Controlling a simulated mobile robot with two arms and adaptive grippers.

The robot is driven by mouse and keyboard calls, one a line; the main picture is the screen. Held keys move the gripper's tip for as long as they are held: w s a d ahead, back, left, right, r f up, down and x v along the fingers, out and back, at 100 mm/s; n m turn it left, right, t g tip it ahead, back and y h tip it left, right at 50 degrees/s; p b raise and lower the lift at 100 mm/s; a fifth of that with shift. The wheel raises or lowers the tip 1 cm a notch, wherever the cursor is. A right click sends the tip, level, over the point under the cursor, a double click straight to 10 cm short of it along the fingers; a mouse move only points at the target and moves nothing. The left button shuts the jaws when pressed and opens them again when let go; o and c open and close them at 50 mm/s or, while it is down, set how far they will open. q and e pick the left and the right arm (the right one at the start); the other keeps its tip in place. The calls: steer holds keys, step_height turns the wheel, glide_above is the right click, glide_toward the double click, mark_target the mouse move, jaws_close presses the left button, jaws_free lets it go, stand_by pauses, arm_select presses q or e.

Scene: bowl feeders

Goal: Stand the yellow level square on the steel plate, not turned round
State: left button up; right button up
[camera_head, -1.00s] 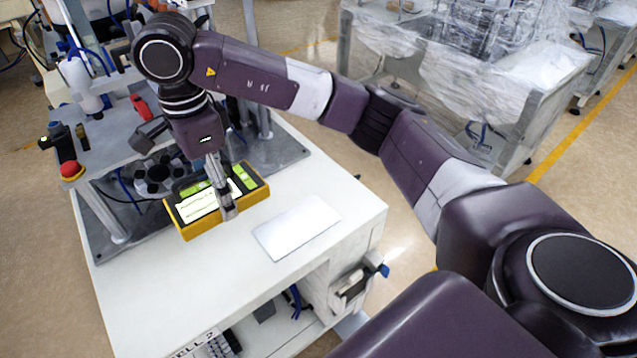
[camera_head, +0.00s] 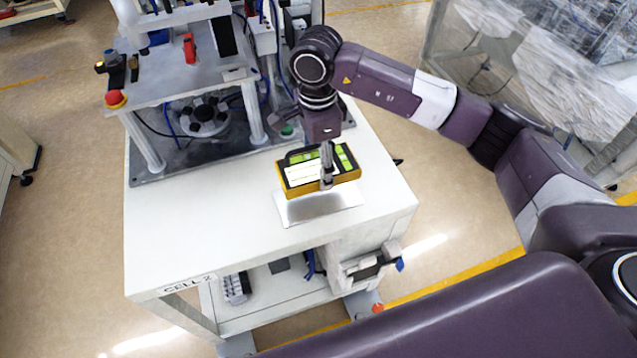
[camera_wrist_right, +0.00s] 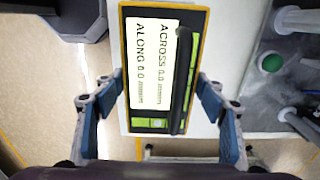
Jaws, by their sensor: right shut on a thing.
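The yellow level (camera_head: 349,177) has a black top, a white display and green panels. In the head view it is in my right gripper (camera_head: 327,176), over the far part of the steel plate (camera_head: 318,207). A finger shows at its near yellow side. In the right wrist view the level (camera_wrist_right: 150,62) lies between the fingers (camera_wrist_right: 161,88), and its display reads ACROSS 0.0 and ALONG 0.0. It looks level. A shadow falls on the plate; I cannot tell how large the gap is. The plate's far part is hidden. My left gripper is not in view.
The plate lies on a white table (camera_head: 190,240) marked CELL 2. A machine stand (camera_head: 180,80) with posts and a bowl-like part (camera_head: 205,115) stands behind, on a grey base plate. A green button (camera_head: 287,131) is behind the level. The table's left part is clear.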

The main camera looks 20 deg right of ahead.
glide_above(318, 197)
step_height(318, 197, down, 4)
steer(key=shift+w+a+f+p, duration=0.1)
steer(key=shift+f+p, duration=0.1)
steer(key=shift+p, duration=0.1)
step_height(318, 197, down, 4)
steer(key=shift+p, duration=0.4)
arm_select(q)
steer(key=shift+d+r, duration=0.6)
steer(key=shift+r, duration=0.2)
arm_select(e)
steer(key=shift+f, duration=0.15)
steer(key=shift+f, duration=0.1)
steer(key=o, duration=1.1)
steer(key=shift+f+b, duration=0.1)
steer(key=shift+b, duration=0.2)
steer(key=o, duration=0.5)
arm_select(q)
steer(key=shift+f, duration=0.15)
